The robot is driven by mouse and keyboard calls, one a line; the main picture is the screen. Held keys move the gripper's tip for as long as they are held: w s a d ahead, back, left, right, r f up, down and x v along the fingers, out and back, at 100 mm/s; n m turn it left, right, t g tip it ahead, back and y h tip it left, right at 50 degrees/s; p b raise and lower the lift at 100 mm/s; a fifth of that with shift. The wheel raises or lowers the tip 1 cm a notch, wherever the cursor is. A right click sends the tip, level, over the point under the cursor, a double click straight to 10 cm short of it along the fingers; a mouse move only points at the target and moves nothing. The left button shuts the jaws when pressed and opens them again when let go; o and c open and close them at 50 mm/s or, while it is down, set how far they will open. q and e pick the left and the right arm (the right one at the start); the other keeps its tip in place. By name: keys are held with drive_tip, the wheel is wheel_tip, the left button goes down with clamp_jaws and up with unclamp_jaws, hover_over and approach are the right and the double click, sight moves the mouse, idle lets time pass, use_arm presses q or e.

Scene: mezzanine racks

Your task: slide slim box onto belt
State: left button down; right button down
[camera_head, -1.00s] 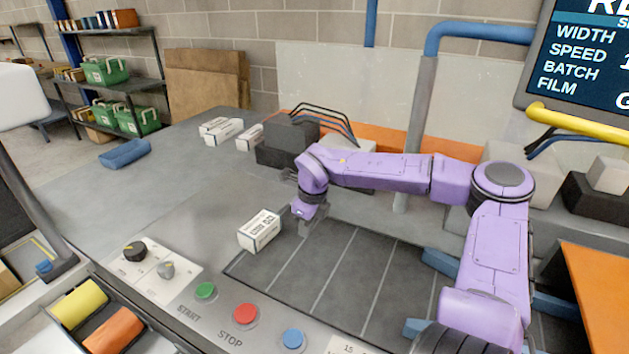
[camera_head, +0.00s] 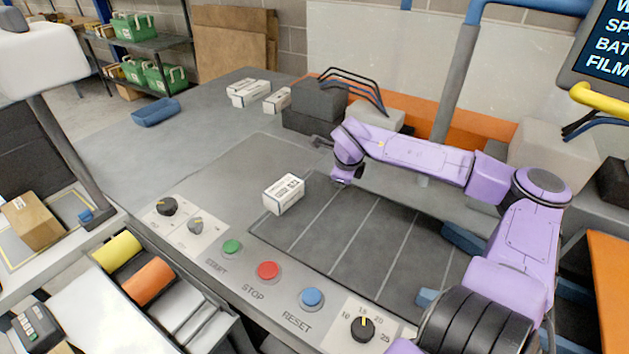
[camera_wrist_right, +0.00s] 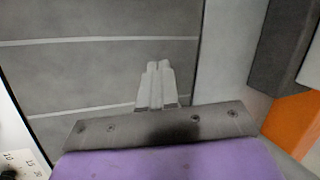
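The slim white box (camera_head: 284,194) with dark print lies at the left end of the dark belt (camera_head: 375,235), over its edge line; how much rests on the belt I cannot tell. My right gripper (camera_head: 340,183) points down over the belt, to the right of the box and apart from it. In the right wrist view its fingers (camera_wrist_right: 157,85) are together with nothing visible between them, above the lined belt (camera_wrist_right: 95,70). The box is outside that view. My left gripper is not in view.
A panel along the front holds knobs and the green start (camera_head: 231,246), red stop (camera_head: 268,271) and blue reset (camera_head: 312,298) buttons. Dark blocks (camera_head: 318,100) and more white boxes (camera_head: 250,92) stand behind. The grey table left of the box (camera_head: 190,155) is clear.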

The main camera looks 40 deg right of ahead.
drive_tip(key=w+d+r+n+t+h, duration=0.25)
drive_tip(key=w+r+n+t, duration=0.45)
drive_tip(key=w+n, duration=0.45)
drive_tip(key=w+a+r+n+t+y+p, duration=0.1)
drive_tip(key=w+a+r+n+t+y, duration=0.15)
drive_tip(key=a+n, duration=0.45)
drive_tip(key=s+a+f+n+g+y, duration=0.1)
drive_tip(key=a+f+n+g, duration=0.1)
drive_tip(key=n, duration=0.6)
drive_tip(key=s+a+f+n+g+y, duration=0.1)
drive_tip(key=a+f+n+g, duration=0.1)
drive_tip(key=n, duration=0.6)
drive_tip(key=s+a+f+n+g+y+p, duration=0.1)
drive_tip(key=a+f+n+g, duration=0.1)
drive_tip(key=n, duration=0.6)
drive_tip(key=shift+a+f+g, duration=0.4)
drive_tip(key=shift+a+g, duration=0.15)
drive_tip(key=shift+a, duration=0.15)
drive_tip(key=s+d+n+g+h, duration=0.4)
drive_tip(key=s+d+n+g, duration=0.1)
drive_tip(key=n, duration=0.3)
drive_tip(key=shift+s+h, duration=0.4)
drive_tip(key=shift+s, duration=0.35)
